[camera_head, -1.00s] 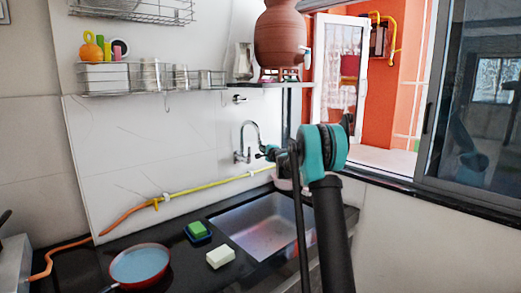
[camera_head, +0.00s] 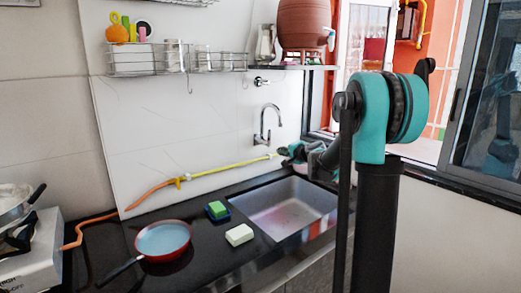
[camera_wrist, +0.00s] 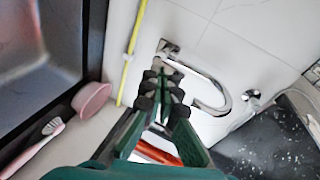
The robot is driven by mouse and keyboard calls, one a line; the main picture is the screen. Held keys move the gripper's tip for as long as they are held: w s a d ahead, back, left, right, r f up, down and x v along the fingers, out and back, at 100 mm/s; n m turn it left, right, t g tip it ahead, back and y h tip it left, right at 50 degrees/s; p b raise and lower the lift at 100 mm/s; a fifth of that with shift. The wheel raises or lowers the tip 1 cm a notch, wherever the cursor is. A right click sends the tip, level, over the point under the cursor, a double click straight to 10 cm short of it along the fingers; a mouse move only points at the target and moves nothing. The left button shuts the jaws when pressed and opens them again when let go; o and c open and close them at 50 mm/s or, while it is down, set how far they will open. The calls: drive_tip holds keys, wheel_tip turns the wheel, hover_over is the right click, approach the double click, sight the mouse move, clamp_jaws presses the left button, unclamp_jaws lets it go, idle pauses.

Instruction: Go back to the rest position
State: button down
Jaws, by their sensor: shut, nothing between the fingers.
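My gripper (camera_head: 300,152) is in front of the tiled wall, near the far right end of the sink, mostly beyond my arm's elbow in the head view. In the wrist view its green fingers and dark fingertips (camera_wrist: 165,88) are together, with nothing between them. The chrome faucet (camera_wrist: 212,98) shows behind the fingertips; the gap to it is unclear. The brown clay waterpot (camera_head: 302,25) stands on a wall shelf (camera_head: 300,67), its top cut off in the head view.
The sink (camera_head: 285,207) lies below the faucet. A red pan (camera_head: 163,241), a green sponge (camera_head: 217,208) and a white block (camera_head: 239,235) are on the dark counter. A stove (camera_head: 35,240) stands left. A pink cup (camera_wrist: 92,101) and brush (camera_wrist: 38,143) are near the gripper.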

drive_tip(key=s+f+n+g+h, duration=0.15)
drive_tip(key=s+f, duration=0.25)
drive_tip(key=s, duration=0.4)
drive_tip(key=s+f+n+g, duration=0.2)
drive_tip(key=s+f+n, duration=0.15)
drive_tip(key=s, duration=0.55)
drive_tip(key=s+f+n+g+h, duration=0.1)
drive_tip(key=s+f+n+g, duration=0.1)
drive_tip(key=s+f, duration=0.45)
drive_tip(key=s+d+f+n+g+h, duration=0.1)
drive_tip(key=s+d+f, duration=0.1)
drive_tip(key=s, duration=0.5)
drive_tip(key=s+d+f+n+g+h, duration=0.1)
drive_tip(key=s+d+f, duration=0.2)
drive_tip(key=s, duration=0.5)
drive_tip(key=s+d+f+n+g+h, duration=0.1)
drive_tip(key=s+d+f+h, duration=0.1)
drive_tip(key=s+f, duration=0.3)
drive_tip(key=s, duration=0.2)
drive_tip(key=shift+s+d+n+g, duration=0.3)
drive_tip(key=shift+s+d+g, duration=0.05)
drive_tip(key=shift+s+d, duration=0.05)
